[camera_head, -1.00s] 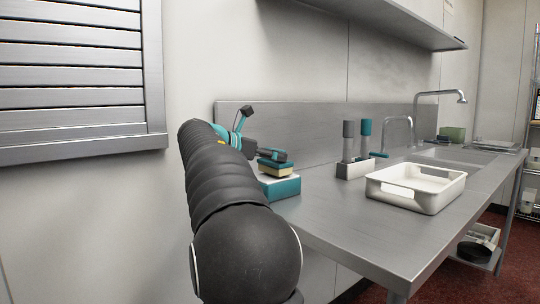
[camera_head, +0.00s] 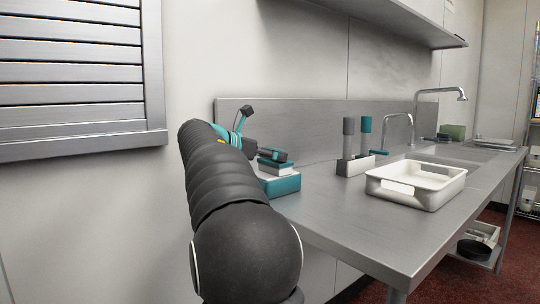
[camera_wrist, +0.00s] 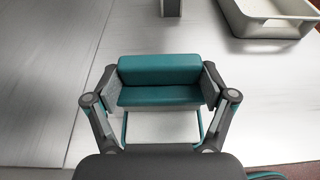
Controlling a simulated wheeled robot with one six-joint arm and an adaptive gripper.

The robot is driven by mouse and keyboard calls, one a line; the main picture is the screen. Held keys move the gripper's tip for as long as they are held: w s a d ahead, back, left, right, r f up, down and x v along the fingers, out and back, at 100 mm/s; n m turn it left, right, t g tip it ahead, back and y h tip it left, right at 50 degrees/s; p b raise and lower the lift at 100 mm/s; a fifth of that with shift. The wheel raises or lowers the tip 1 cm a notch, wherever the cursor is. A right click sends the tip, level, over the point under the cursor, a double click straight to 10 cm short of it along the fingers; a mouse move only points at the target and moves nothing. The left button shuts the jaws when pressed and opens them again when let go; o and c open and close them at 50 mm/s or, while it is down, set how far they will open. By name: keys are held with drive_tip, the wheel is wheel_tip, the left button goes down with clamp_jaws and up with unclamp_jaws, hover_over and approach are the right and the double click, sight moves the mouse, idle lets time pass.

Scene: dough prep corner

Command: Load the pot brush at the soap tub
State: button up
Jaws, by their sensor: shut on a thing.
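My gripper (camera_wrist: 164,84) is shut on a teal block, the pot brush (camera_wrist: 160,70), with one finger at each end of it. In the head view the brush (camera_head: 275,168) shows under my gripper (camera_head: 268,156), low over the soap tub. The soap tub (camera_head: 284,187) is a teal box with a pale top, on the counter near its left end. In the wrist view the tub (camera_wrist: 124,128) shows as a teal rim around a pale surface, just below the brush. The bristles are hidden, so I cannot tell whether they touch the soap.
A white tray (camera_head: 416,200) with handle openings sits near the counter's front edge. The sink (camera_head: 450,153) and taps are beyond. The steel counter (camera_head: 335,222) is clear in front.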

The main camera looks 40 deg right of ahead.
sight(271, 160)
idle(0.3)
drive_tip(key=shift+r, duration=3.5)
